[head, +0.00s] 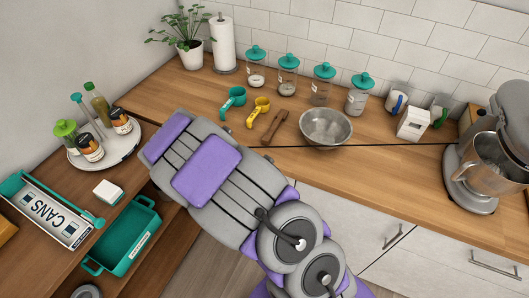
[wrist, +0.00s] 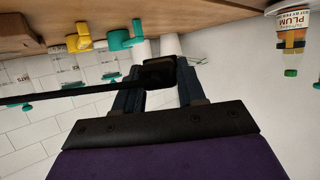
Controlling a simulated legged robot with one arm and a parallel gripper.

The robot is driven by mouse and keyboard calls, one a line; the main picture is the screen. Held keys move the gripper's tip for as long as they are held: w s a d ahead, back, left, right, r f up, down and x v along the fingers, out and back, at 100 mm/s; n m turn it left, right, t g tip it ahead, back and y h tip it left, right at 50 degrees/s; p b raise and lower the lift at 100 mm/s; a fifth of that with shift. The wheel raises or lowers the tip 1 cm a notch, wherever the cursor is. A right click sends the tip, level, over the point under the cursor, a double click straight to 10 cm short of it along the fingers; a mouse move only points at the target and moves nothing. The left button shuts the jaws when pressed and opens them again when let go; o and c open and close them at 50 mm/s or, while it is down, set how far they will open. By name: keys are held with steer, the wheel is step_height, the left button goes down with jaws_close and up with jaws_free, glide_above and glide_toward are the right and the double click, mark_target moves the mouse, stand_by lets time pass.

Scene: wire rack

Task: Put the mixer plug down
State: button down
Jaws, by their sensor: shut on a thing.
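In the wrist view, my gripper (wrist: 157,84) is shut on the black mixer plug (wrist: 158,70). The plug sits between the two dark fingers, and its black cord (wrist: 60,93) runs off to the left edge. The wrist view appears upside down, with the wooden counter (wrist: 200,12) along its top; I see no contact between plug and counter. In the head view, the grey stand mixer (head: 480,182) with its metal bowl stands at the right end of the counter (head: 395,168). My arm hides the gripper and plug there.
A round tray (head: 123,151) with jars stands left of my arm. Counter between bowl and mixer is clear in front.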

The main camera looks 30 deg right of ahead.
steer(key=s+d+m+g+h+p, duration=0.25)
steer(key=s+d+p, duration=0.2)
steer(key=s, duration=0.25)
steer(key=s+d+m+g+h+p, duration=0.1)
steer(key=s+d+m+h+p, duration=0.25)
steer(key=s+p, duration=0.3)
steer(key=s+d+m+g+h+p, duration=0.2)
steer(key=s+d+p, duration=0.3)
steer(key=s, duration=0.2)
steer(key=shift+t, duration=0.25)
steer(key=w+d+b, duration=0.1)
steer(key=w+b, duration=0.4)
steer(key=b, duration=0.1)
steer(key=w+d+f+b, duration=0.1)
steer(key=w+b, duration=0.4)
steer(key=b, duration=0.1)
steer(key=w+d+f+b, duration=0.1)
steer(key=w+d+b, duration=0.1)
steer(key=w+b, duration=0.3)
steer(key=shift+f+b, duration=0.1)
steer(key=shift+b, duration=0.4)
step_height(320, 180, down, 4)
steer(key=shift+s+r+b, duration=0.1)
steer(key=shift+r+b, duration=0.15)
steer(key=shift+b, duration=0.35)
steer(key=shift+a+r, duration=0.1)
steer(key=shift+a, duration=0.05)
